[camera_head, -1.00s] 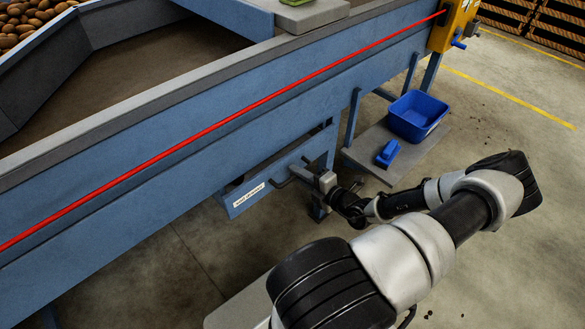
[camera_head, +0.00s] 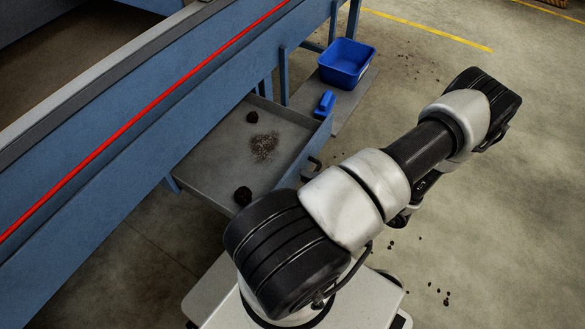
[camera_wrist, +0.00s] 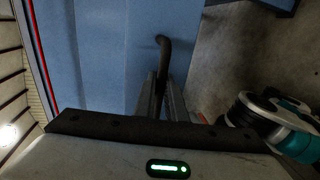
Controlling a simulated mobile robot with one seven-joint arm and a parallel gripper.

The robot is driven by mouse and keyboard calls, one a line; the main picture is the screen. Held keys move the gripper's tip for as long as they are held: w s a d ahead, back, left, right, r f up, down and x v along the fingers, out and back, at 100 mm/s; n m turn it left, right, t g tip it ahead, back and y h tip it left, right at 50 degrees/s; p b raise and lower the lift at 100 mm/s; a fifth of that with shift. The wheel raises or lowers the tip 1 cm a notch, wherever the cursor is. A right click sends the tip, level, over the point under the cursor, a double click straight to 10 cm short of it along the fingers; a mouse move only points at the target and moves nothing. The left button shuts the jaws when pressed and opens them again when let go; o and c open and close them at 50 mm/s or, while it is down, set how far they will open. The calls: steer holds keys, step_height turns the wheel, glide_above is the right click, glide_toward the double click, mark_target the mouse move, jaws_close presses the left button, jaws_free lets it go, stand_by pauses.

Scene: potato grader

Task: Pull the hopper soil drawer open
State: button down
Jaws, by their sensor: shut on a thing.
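The hopper soil drawer (camera_head: 215,168) is pulled out from under the blue hopper frame in the head view. Two dark clods and a patch of loose soil lie on its grey floor. In the wrist view, the blue drawer front (camera_wrist: 105,50) fills the upper left, with a dark bar handle (camera_wrist: 165,62) on it. My gripper (camera_wrist: 163,95) has its fingers closed around the handle bar. In the head view, my arm hides the gripper and most of the drawer front; a bit of the dark handle shows beside the arm.
A blue tub (camera_head: 346,64) and a small blue brush-like item (camera_head: 325,104) rest on a grey board beyond the drawer. A red line (camera_head: 130,125) runs along the blue hopper side. Small dark crumbs lie on the floor at right, which is otherwise clear.

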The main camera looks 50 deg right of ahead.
steer(key=shift+f+v, duration=0.15)
steer(key=shift+v, duration=0.7)
steer(key=shift+f+v, duration=0.2)
steer(key=shift+v, duration=0.6)
steer(key=shift+s, duration=0.1)
steer(key=c, duration=2.1)
jaws_free()
steer(key=v, duration=1.7)
steer(key=shift+s+d, duration=0.2)
